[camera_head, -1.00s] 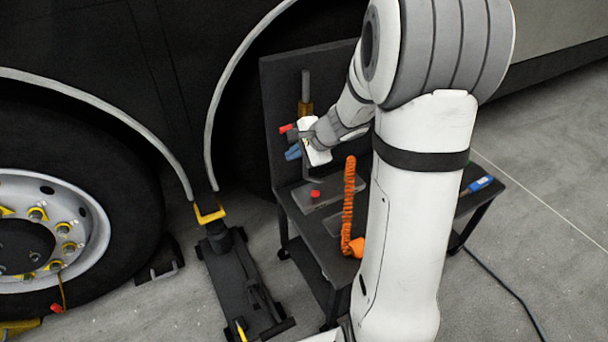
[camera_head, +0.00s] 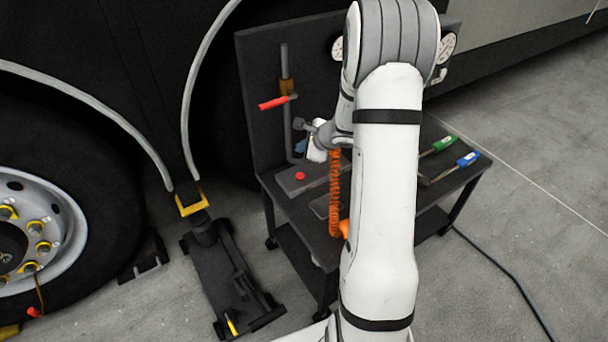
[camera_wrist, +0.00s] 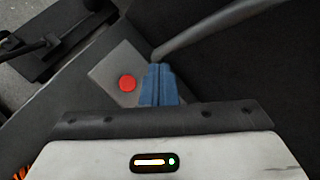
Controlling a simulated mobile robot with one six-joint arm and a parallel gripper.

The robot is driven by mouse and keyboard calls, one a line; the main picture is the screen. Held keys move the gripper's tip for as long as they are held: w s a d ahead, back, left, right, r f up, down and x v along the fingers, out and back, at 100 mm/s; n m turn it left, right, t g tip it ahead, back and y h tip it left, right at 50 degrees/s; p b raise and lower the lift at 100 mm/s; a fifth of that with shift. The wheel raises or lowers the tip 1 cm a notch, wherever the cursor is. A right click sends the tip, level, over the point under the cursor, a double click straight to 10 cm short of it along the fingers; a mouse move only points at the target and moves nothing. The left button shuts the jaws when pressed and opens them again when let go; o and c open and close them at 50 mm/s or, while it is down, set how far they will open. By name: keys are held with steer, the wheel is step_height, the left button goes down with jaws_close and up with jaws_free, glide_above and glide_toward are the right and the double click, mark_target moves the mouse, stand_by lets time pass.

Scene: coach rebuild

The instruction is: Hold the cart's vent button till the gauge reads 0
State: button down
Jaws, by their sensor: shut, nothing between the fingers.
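The red vent button (camera_head: 300,176) sits on a grey plate on the cart's top (camera_head: 281,196); it also shows in the wrist view (camera_wrist: 127,83). My gripper (camera_head: 299,147) has blue fingers, shut and empty. In the wrist view its fingertips (camera_wrist: 158,68) appear just right of the button, not over it. In the head view they are above and behind the button, apart from it. Two white dials, one at the right (camera_head: 447,46) and one at the left (camera_head: 337,47), are partly hidden by my arm. Their readings are too small to tell.
A red-handled lever (camera_head: 276,103) sits on the upright pipe (camera_head: 285,65) against the cart's back panel. An orange coiled hose (camera_head: 335,195) stands in front. Green (camera_head: 445,143) and blue (camera_head: 468,159) handled tools lie at the right. A floor jack (camera_head: 232,280) is left.

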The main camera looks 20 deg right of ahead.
steer(key=b, duration=0.5)
glide_above(303, 177)
step_height(303, 177, down, 7)
steer(key=shift+w+f, duration=0.1)
steer(key=shift+w, duration=0.05)
steer(key=shift+f+b, duration=0.55)
steer(key=shift+b, duration=0.05)
steer(key=shift+f, duration=0.15)
stand_by(1.0)
steer(key=shift+f+b, duration=0.3)
steer(key=shift+b, duration=0.4)
